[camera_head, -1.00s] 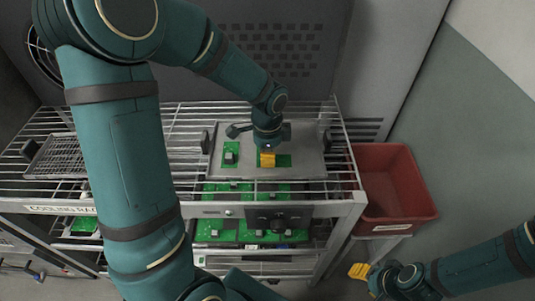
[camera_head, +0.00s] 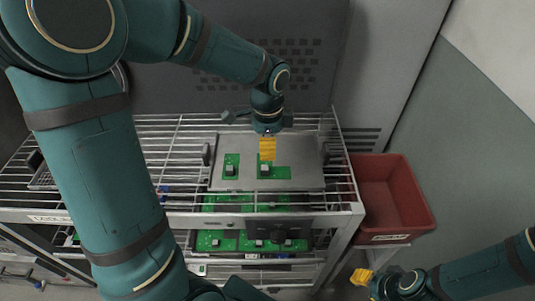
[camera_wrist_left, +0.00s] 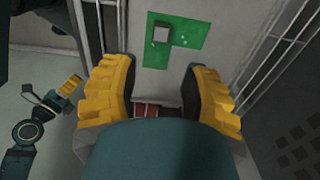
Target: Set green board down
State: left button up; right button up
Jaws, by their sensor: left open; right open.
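Two green boards lie flat on a grey metal tray (camera_head: 222,148) on the top rack shelf. The left board (camera_head: 231,172) and the right board (camera_head: 281,173) each carry a grey block. My left gripper (camera_head: 267,157) is open and empty, just above the right board and clear of it. In the left wrist view a green board (camera_wrist_left: 187,40) with its grey block lies beyond the two spread yellow fingers (camera_wrist_left: 152,95). The other board is not visible there. My right gripper (camera_head: 360,277) is at the lower right, away from the rack, and holds nothing visible.
More green boards (camera_head: 222,241) sit on lower shelves of the wire rack (camera_head: 345,190). A red bin (camera_head: 390,195) stands right of the rack. A grey perforated wall (camera_head: 330,60) stands close behind. My left arm hides much of the rack's left side.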

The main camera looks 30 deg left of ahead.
pick_arm(q)
jog(key=shift+r, duration=1.65)
